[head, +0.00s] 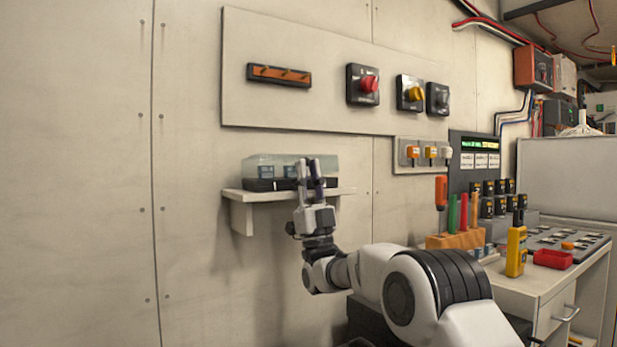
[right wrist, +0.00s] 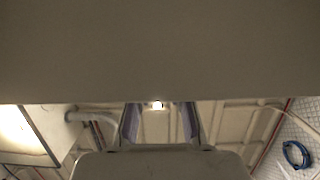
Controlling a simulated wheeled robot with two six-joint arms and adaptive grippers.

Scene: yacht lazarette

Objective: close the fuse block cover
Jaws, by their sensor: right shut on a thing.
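The fuse block (head: 263,185), a black base with dark blue fuses, sits on a small white wall shelf. Its clear cover (head: 325,166) appears down over the fuses; I cannot tell if a small gap is left at its edge. My right gripper (head: 310,166) stands upright at the front of the block, fingers up, shut on the cover's front. The fingers hide part of the cover and the exact grip. In the right wrist view the two fingertips (right wrist: 160,112) show below a large plain surface. My left gripper is not in view.
The shelf (head: 240,196) juts from the wall. A panel (head: 320,100) with red, yellow and black switches hangs above. At right a workbench (head: 540,280) carries an orange tool rack (head: 455,240), a yellow meter (head: 516,252) and a red tray (head: 553,259). The wall left of the shelf is clear.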

